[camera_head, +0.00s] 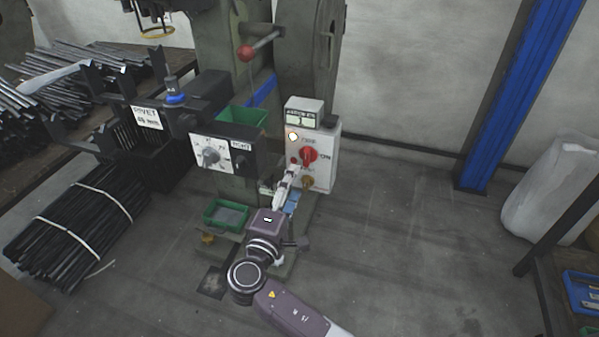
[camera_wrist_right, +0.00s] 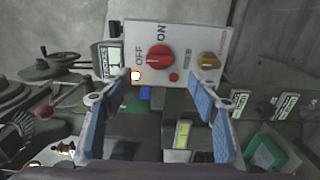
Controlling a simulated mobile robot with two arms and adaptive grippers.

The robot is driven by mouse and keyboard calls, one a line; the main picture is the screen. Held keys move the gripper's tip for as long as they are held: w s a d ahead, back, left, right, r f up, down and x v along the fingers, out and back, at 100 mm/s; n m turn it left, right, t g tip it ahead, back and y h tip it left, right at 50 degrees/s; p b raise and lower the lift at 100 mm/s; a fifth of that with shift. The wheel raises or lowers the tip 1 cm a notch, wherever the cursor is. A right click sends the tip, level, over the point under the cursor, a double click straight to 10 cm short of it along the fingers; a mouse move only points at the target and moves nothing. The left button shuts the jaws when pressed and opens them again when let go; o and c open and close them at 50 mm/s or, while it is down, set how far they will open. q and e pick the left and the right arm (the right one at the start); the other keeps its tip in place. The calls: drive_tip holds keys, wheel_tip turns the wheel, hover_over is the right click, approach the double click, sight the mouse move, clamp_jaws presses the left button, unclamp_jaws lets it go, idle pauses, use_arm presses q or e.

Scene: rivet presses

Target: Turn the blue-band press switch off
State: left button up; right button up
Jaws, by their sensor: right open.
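The press (camera_head: 230,40) has a blue band (camera_head: 262,92) on its column. A white control box (camera_head: 325,165) on its right side carries a red rotary switch (camera_head: 308,156). My left gripper is out of view.
A lit lamp (camera_head: 292,136), a small red button (camera_wrist_right: 174,77) and a yellow-brown knob (camera_wrist_right: 208,60) are close to the switch. A black panel with a grey dial (camera_head: 210,154) and a green tray (camera_head: 226,214) are at left.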

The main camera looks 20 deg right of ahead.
drive_tip(key=v, duration=0.2)
drive_tip(key=shift+s+a, duration=0.15)
drive_tip(key=shift+s, duration=0.1)
idle(0.3)
